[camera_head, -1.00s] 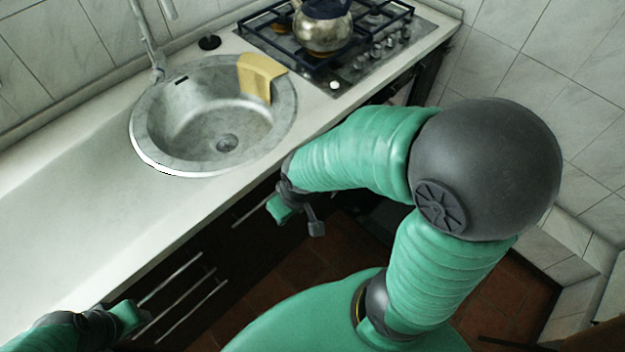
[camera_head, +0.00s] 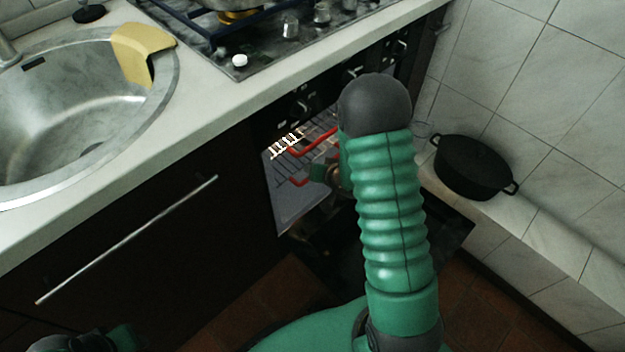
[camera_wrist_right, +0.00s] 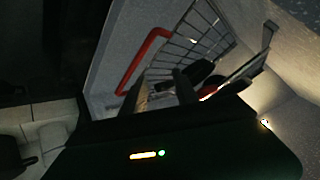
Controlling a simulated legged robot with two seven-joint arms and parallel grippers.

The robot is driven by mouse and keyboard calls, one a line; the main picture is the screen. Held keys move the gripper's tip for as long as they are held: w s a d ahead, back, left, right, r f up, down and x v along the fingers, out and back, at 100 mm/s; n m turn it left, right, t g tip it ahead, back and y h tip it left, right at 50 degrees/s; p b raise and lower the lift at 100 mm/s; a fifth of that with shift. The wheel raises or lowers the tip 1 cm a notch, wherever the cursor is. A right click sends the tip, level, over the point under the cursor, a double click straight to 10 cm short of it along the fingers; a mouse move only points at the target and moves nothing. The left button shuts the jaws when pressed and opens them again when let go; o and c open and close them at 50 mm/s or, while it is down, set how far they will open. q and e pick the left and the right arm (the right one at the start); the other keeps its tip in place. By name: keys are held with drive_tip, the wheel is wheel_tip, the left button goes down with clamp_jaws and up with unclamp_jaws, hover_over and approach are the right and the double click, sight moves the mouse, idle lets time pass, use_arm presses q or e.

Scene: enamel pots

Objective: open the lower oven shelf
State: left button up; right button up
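The oven (camera_head: 297,108) is open under the hob, with its inside lit. Two wire shelves with red handles show inside: the upper red handle (camera_head: 318,142) and the lower red handle (camera_head: 300,183). My right gripper (camera_head: 322,173) is at the oven opening, close to the handles; my arm hides part of it. In the right wrist view its two fingers (camera_wrist_right: 162,92) stand apart with nothing seen between them. A red handle (camera_wrist_right: 140,65) with wire shelf lies beyond the fingers there. My left gripper (camera_head: 100,342) is at the bottom left edge, mostly cut off.
The lowered oven door (camera_head: 452,232) is dark and partly behind my right arm. A black pot (camera_head: 472,168) stands on the tiled ledge to the right. The sink (camera_head: 60,120) with a yellow cloth (camera_head: 143,50) and a drawer with a long bar handle (camera_head: 130,238) are left.

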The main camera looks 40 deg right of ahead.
drive_tip(key=s+d+f+m+t+y, duration=0.3)
drive_tip(key=s+d+f+m+t, duration=0.25)
drive_tip(key=s+f+m, duration=0.4)
drive_tip(key=shift+n+t, duration=0.45)
drive_tip(key=b+x, duration=0.2)
drive_tip(key=x, duration=0.3)
drive_tip(key=b+x, duration=0.3)
drive_tip(key=x, duration=0.2)
drive_tip(key=a+b+x, duration=0.1)
drive_tip(key=b+x, duration=0.2)
drive_tip(key=x, duration=0.2)
drive_tip(key=shift+w+a+r, duration=0.1)
drive_tip(key=shift+w+r, duration=0.15)
drive_tip(key=shift+r, duration=0.05)
drive_tip(key=shift+w, duration=0.25)
drive_tip(key=shift+c, duration=0.3)
drive_tip(key=shift+r, duration=0.1)
drive_tip(key=c, duration=0.7)
clamp_jaws()
drive_tip(key=shift+s, duration=0.1)
